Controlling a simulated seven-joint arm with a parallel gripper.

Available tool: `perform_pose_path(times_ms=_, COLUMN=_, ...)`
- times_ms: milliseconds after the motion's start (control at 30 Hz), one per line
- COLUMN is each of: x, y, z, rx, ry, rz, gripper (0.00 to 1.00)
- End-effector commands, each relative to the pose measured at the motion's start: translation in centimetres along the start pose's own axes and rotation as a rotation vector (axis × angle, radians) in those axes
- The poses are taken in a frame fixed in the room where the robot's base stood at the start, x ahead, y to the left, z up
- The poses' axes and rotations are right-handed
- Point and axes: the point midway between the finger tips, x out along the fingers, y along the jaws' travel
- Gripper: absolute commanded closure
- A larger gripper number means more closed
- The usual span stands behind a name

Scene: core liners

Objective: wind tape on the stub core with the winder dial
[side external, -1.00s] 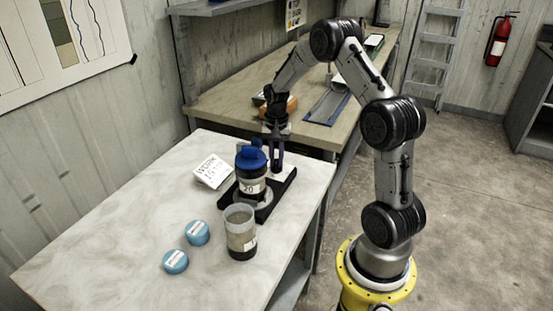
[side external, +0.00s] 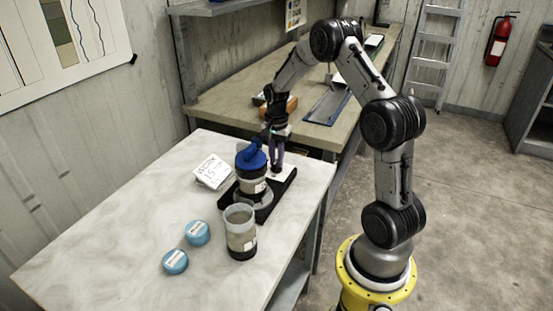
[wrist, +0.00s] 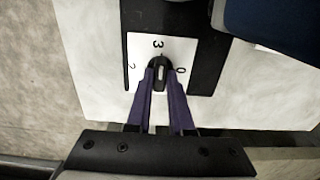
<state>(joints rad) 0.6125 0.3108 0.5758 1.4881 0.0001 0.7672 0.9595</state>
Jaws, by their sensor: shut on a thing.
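The stub core (side external: 252,186), a dark-and-clear cylinder with a white label, stands upright on the black winder base (side external: 284,187). A blue winder head (side external: 251,158) sits over its top. The winder dial (wrist: 160,74) is a black knob with a pale line on a white plate (wrist: 140,48) marked 3, 0 and 2. The line lies toward the 3; I cannot tell which end is the pointer. My gripper (wrist: 160,75), with purple fingers, is shut on the knob; it also shows beside the core in the side view (side external: 277,166). Any tape on the core is too small to tell.
An open clear cylinder (side external: 240,229) stands in front of the base. Two blue caps (side external: 198,233) (side external: 175,262) lie at the front left. A white lettered card (side external: 213,171) stands left of the base. The table's left part is clear.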

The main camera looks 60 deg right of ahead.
Motion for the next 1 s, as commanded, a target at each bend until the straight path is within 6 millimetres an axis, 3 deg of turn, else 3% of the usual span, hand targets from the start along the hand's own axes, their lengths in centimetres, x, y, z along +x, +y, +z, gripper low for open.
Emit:
perform_pose_path(times_ms=100, x=-0.1, y=0.0, z=-0.1, rx=-0.001, ry=0.002, rz=-0.002, gripper=1.0)
perform_pose_path(times_ms=133, x=-0.1, y=0.0, z=-0.1, rx=-0.001, ry=0.002, rz=-0.002, gripper=0.77)
perform_pose_path(times_ms=300, x=-0.1, y=0.0, z=-0.1, rx=-0.001, ry=0.001, rz=-0.001, gripper=0.5)
perform_pose_path(times_ms=667, x=-0.5, y=-0.1, z=-0.1, rx=-0.001, ry=0.002, rz=-0.002, gripper=0.5)
perform_pose_path(times_ms=767, x=-1.7, y=-0.1, z=-0.1, rx=-0.001, ry=0.003, rz=-0.003, gripper=0.5)
perform_pose_path(times_ms=1000, x=-6.7, y=-0.1, z=-0.1, rx=-0.001, ry=0.004, rz=-0.005, gripper=0.5)
